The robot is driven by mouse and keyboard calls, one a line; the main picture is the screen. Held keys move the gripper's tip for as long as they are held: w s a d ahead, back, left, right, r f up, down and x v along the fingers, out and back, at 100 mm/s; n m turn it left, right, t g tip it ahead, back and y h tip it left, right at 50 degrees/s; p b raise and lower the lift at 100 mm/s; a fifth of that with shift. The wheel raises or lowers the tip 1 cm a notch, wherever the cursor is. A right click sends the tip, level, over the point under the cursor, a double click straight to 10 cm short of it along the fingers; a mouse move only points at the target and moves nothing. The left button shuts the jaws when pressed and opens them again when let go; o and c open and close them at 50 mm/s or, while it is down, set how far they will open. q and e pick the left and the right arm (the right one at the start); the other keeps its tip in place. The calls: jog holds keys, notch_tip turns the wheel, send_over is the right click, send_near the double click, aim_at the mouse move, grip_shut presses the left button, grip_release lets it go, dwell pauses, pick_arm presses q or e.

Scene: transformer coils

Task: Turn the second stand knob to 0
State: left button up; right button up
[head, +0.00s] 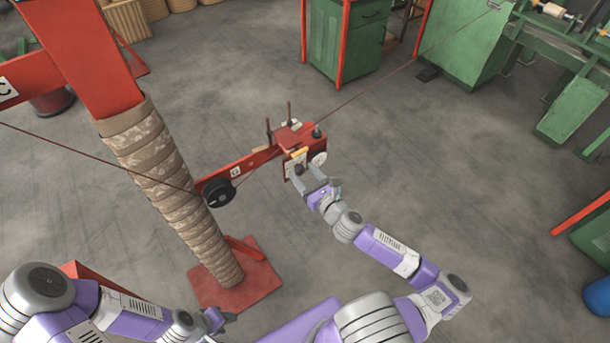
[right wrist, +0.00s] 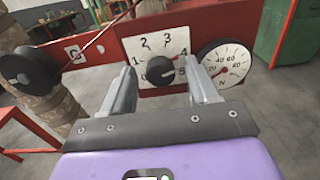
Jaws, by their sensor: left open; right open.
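The stand knob (right wrist: 159,71) is black and round, on a white dial plate numbered from 0 at lower left, up over the top and down the right. A small red mark shows near the 4 side of the knob. The plate (head: 295,163) is on the red stand arm in the head view, where the knob is too small to make out. My right gripper (head: 317,181) is open in front of the plate. In the right wrist view its fingers (right wrist: 160,82) lie left and right of the knob; contact cannot be told. My left gripper (head: 217,319) is open and low, far from the knob.
A round white gauge (right wrist: 225,66) sits right of the dial plate. A black pulley (head: 219,192) guides a dark red wire past the wrapped column (head: 160,175). Green cabinets (head: 345,45) stand at the back.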

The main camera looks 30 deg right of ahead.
jog(key=c, duration=1)
jog(key=shift+n, duration=0.3)
